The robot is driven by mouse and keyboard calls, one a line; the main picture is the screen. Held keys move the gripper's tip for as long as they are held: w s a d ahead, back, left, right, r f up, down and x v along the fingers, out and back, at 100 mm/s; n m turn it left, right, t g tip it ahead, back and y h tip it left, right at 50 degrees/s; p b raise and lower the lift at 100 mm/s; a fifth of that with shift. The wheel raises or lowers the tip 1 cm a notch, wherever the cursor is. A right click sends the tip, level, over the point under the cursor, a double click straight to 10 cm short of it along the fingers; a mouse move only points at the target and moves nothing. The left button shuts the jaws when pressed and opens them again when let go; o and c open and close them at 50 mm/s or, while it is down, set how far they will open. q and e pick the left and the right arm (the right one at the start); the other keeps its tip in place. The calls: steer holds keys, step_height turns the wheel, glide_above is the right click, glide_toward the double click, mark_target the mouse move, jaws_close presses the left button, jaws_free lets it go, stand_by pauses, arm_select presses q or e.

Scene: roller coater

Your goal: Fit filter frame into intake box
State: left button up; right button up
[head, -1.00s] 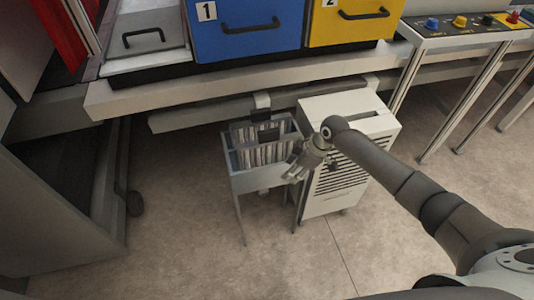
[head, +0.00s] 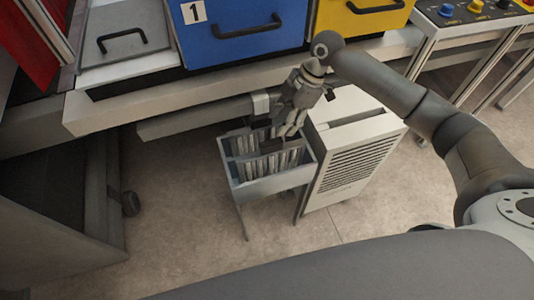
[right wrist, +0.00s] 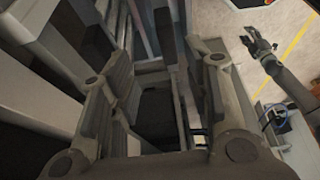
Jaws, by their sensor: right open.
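A pleated white filter frame (head: 243,166) with a dark grip (head: 270,146) sits in a grey-blue open bin on thin legs. The white intake box (head: 357,162), with louvres on its side and a dark slot (head: 362,117) on top, stands just right of the bin. My right gripper (head: 286,128) is over the bin's back right part, pointing down, open and apparently empty. In the right wrist view its spread fingers (right wrist: 160,70) have dark parts between and below them; contact cannot be told. A gripper (right wrist: 258,46), apparently my left one, shows small there, its jaws unclear.
A beam and ledge (head: 230,92) run close behind and above the bin. Blue (head: 245,32) and yellow (head: 355,22) drawers stand above it. A button panel (head: 470,12) is at the upper right. The floor (head: 185,225) in front is clear.

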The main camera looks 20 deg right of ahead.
mark_target(273, 141)
steer(key=f, duration=0.1)
steer(key=s+a+f, duration=0.1)
steer(key=a+f, duration=0.1)
steer(key=shift+s+f+p, duration=0.15)
steer(key=shift+f+p, duration=0.2)
steer(key=shift+f, duration=0.25)
steer(key=p+x, duration=0.2)
steer(key=x, duration=0.3)
steer(key=shift+f, duration=0.15)
steer(key=shift+c, duration=0.4)
arm_select(q)
steer(key=s+r, duration=0.2)
steer(key=shift+s+d+r, duration=0.15)
steer(key=shift+s+r, duration=0.05)
steer(key=shift+r, duration=0.15)
arm_select(e)
jaws_close()
